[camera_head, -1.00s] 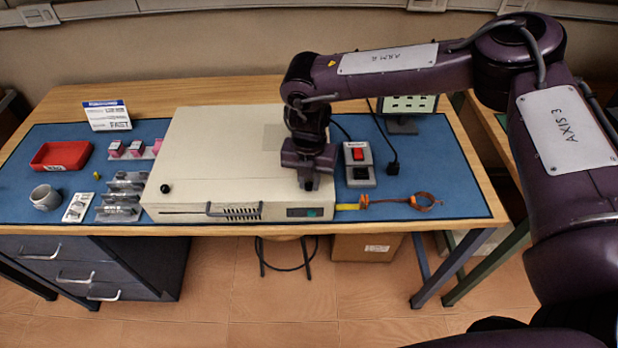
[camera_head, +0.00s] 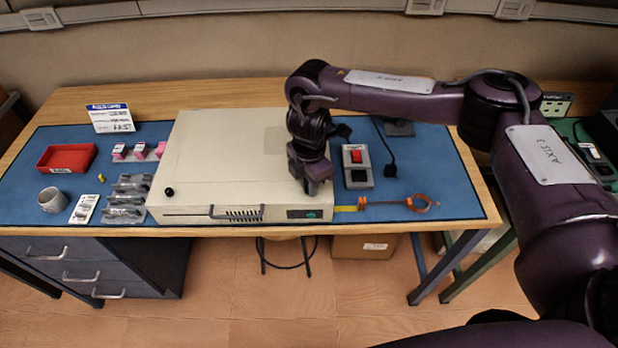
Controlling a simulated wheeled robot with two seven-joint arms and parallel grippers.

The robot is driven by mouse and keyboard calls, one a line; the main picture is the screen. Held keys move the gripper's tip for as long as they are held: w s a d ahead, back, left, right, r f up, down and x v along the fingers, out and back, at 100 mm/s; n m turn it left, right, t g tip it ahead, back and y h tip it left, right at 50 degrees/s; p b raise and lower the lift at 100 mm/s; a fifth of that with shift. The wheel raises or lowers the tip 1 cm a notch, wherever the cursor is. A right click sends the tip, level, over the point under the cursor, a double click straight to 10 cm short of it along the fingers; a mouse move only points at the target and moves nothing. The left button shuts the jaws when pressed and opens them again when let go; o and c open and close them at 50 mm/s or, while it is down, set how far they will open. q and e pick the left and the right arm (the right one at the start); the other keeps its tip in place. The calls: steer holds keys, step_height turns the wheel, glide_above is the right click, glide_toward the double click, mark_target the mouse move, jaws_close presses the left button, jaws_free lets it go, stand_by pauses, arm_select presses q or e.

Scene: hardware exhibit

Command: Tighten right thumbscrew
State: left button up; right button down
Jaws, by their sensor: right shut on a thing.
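The right thumbscrew is hidden by my right gripper (camera_head: 316,187), which points down at the front right corner of the cream case (camera_head: 225,160). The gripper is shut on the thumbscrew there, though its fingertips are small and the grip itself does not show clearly. The left thumbscrew (camera_head: 169,191), a black knob, stands on the front left of the case top. My left gripper is not in view.
A red-switch box (camera_head: 357,167) stands just right of the case, with a black cable beside it. A red tray (camera_head: 67,158), a mug (camera_head: 52,200) and grey blocks (camera_head: 127,200) are at left.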

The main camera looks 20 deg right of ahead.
steer(key=m+p, duration=0.1)
steer(key=m, duration=0.1)
steer(key=m+p, duration=0.2)
steer(key=shift+r+m, duration=0.2)
steer(key=shift+m, duration=0.1)
steer(key=m+p, duration=0.9)
steer(key=shift+s+p, duration=0.1)
steer(key=shift+p, duration=0.3)
steer(key=shift+m+p, duration=0.7)
steer(key=shift+m, duration=0.3)
steer(key=m+p, duration=0.1)
steer(key=m, duration=0.1)
steer(key=shift+a+f+m, duration=0.1)
steer(key=shift+f+m, duration=0.05)
steer(key=shift+m, duration=0.15)
steer(key=m, duration=0.4)
steer(key=shift+m, duration=2.5)
steer(key=c, duration=1.3)
jaws_free()
